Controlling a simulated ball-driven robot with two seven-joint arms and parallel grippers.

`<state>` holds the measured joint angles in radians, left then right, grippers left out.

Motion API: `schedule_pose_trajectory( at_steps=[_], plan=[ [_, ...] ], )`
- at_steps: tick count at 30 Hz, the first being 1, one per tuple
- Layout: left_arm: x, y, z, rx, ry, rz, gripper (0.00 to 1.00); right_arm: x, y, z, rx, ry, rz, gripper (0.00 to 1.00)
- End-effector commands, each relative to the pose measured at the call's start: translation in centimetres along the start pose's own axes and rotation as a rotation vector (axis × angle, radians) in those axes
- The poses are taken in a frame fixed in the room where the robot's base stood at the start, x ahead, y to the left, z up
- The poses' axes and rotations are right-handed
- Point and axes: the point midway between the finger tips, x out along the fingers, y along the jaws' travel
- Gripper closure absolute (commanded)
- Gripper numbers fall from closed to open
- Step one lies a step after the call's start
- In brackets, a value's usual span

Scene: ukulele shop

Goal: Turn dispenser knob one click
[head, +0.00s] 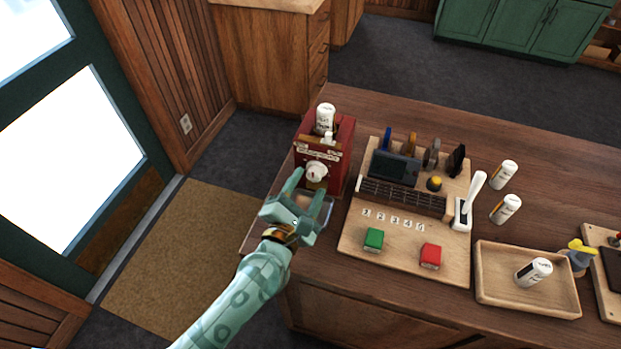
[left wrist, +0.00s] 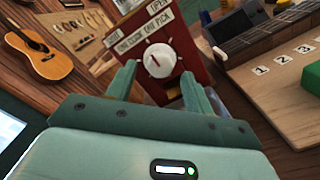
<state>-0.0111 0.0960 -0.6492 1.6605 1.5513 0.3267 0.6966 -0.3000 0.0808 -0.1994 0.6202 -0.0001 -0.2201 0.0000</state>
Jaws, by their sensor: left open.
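The red pick dispenser (head: 340,150) stands at the left end of the wooden counter, with a white bottle (head: 325,117) upright on top. Its white round knob (head: 317,171) is on the front face; in the left wrist view the knob (left wrist: 160,63) shows a small red mark, below a label reading "ONE CLICK ONE PICK". My left gripper (head: 309,189) is open and empty in front of the dispenser. In the left wrist view its fingers (left wrist: 158,84) lie to either side of and short of the knob, apparently not touching it. My right gripper is not in view.
A clear tray (head: 327,211) sits below the knob, partly hidden by my gripper. To the right is a wooden board (head: 353,233) with a fretboard, numbered labels, and green and red blocks. A wooden tray (head: 484,289) and white bottles (head: 506,208) stand farther right.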

Motion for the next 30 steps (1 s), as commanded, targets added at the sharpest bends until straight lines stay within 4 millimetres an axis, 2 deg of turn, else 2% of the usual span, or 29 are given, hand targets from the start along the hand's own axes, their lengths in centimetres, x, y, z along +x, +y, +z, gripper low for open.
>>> schedule_pose_trajectory(
  at_steps=[3, 6, 15, 18, 20, 30],
  plan=[
    [1.6, 0.0, 0.0, 0.001, 0.0, 0.0, 0.48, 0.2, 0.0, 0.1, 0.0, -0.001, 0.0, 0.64],
    [2.2, 0.0, 0.0, 0.002, -0.001, 0.0, 0.48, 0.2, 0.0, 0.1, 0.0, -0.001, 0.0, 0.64],
    [2.4, 0.0, 0.0, 0.002, 0.0, 0.0, 0.48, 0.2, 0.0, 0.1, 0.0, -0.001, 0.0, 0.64],
    [2.4, 0.0, 0.0, 0.001, 0.0, 0.0, 0.76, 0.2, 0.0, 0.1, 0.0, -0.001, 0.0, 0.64],
    [2.4, 0.0, 0.0, 0.002, 0.0, -0.001, 0.91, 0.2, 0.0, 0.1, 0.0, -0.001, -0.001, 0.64],
    [2.4, 0.0, 0.0, 0.006, 0.0, -0.001, 0.92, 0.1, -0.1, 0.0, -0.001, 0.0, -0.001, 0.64]
  ],
)
